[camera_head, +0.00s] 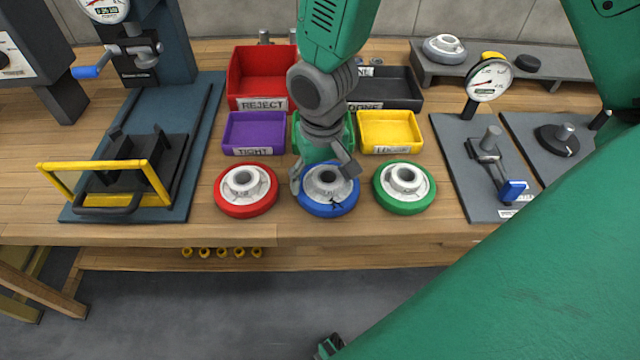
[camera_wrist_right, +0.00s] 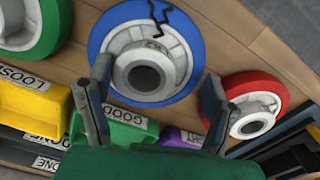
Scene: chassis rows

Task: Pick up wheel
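Three wheels lie flat in a row near the table's front edge: a red wheel (camera_head: 247,204) on the left, a blue wheel (camera_head: 328,209) in the middle, a green wheel (camera_head: 420,203) on the right. Each has a pale rim and a raised hub. The blue wheel (camera_wrist_right: 112,36) shows a dark jagged crack mark in the right wrist view. My right gripper (camera_head: 323,178) is open over the blue wheel, fingers on either side of its hub. The right wrist view shows a gap between fingers and hub; I cannot tell their height. My left gripper is not in view.
Behind the wheels stand a purple bin (camera_head: 253,149), a yellow bin (camera_head: 390,148), a mostly hidden green bin (camera_wrist_right: 124,132) and a red bin (camera_head: 262,107). A fixture with a yellow frame (camera_head: 156,180) is at left. Gauge plates (camera_head: 462,195) are at right.

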